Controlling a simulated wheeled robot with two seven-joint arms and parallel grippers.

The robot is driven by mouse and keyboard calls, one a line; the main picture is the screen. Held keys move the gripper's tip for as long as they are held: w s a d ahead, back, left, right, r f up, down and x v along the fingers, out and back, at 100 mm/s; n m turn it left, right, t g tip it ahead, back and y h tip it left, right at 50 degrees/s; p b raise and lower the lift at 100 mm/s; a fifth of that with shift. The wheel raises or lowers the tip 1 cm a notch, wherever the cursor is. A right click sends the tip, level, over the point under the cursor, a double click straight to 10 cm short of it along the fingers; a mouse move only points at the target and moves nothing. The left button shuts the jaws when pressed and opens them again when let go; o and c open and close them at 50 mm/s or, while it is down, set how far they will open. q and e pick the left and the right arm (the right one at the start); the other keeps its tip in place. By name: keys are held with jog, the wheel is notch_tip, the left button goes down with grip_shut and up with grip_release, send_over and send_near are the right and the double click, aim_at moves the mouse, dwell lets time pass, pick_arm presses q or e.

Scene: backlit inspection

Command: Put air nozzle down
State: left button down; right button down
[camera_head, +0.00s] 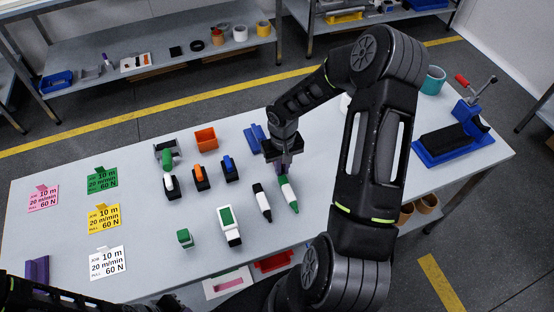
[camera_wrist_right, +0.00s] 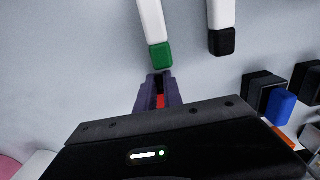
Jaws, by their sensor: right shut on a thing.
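My right gripper (camera_head: 284,170) is over the middle of the table, with its dark purple fingers pointing down. In the right wrist view, the fingers (camera_wrist_right: 158,90) are shut on a small red thing (camera_wrist_right: 160,101), taken as the air nozzle. Most of it is hidden between the fingers, and I cannot tell whether it touches the table. A white marker-like piece with green ends (camera_head: 288,194) lies right by the fingertips; its green end also shows in the wrist view (camera_wrist_right: 160,55). A purple piece (camera_head: 37,270) at the lower left may be my left gripper's fingers; their opening is unclear.
A white piece with black ends (camera_head: 262,202) lies just left. An orange bin (camera_head: 206,138) and several small tools stand behind. Colored cards (camera_head: 103,181) lie at left; a blue vise-like fixture (camera_head: 450,146) stands at right. Bare table lies between cards and tools.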

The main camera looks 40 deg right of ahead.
notch_tip(320, 180, up, 10)
jog(key=b, duration=0.1)
dwell(0.5)
dwell(0.5)
